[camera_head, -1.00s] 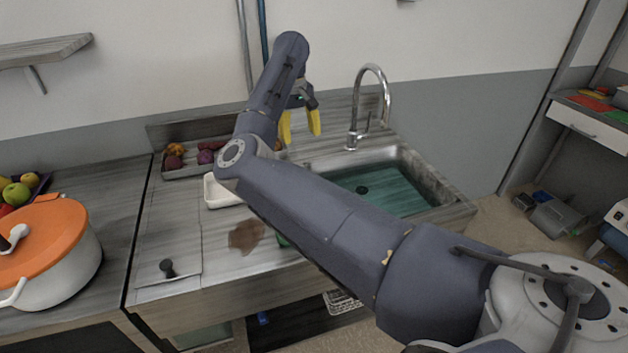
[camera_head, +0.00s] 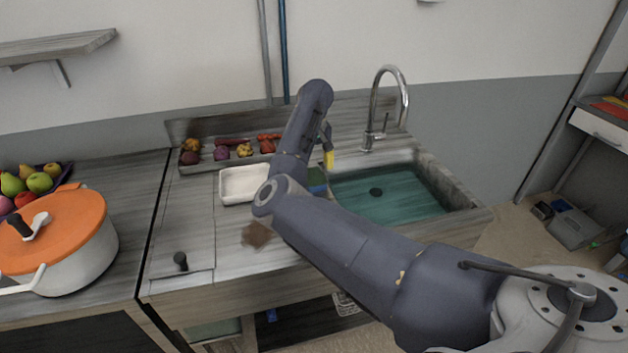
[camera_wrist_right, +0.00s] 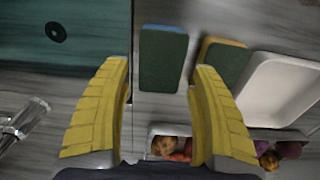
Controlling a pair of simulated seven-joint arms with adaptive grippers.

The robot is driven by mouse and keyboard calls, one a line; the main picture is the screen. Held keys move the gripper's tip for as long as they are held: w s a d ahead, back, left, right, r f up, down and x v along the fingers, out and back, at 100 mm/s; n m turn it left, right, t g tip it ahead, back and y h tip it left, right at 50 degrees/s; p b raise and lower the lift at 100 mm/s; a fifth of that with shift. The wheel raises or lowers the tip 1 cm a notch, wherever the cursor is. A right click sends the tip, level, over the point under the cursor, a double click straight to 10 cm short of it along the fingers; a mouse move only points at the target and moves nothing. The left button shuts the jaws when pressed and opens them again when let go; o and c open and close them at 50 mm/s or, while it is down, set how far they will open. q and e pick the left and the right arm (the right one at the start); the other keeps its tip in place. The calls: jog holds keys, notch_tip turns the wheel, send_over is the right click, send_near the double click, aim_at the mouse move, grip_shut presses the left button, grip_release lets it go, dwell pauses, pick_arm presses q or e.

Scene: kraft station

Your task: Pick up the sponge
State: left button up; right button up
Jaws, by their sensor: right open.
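A dark green sponge with a blue edge (camera_wrist_right: 163,60) lies on the counter in the right wrist view, between my open yellow fingers. In the head view a green sponge (camera_head: 316,178) shows by the sink, mostly hidden by my arm. My right gripper (camera_wrist_right: 163,70) is open and empty above the counter; in the head view its yellow finger (camera_head: 328,160) shows near the sink's left edge. My left gripper is not in view.
A white tray (camera_head: 233,196) sits left of my arm, with a rack of vegetables (camera_head: 203,152) behind it. The sink (camera_head: 347,215) and faucet (camera_head: 371,137) are on the right. A brown stain (camera_head: 256,235) marks the counter. An orange-lidded pot (camera_head: 75,268) stands at left.

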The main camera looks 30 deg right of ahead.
aim_at(314, 175)
jog(key=shift+w+f, duration=0.1)
jog(key=shift+f, duration=2.7)
jog(key=shift+c, duration=0.5)
jog(key=c, duration=0.3)
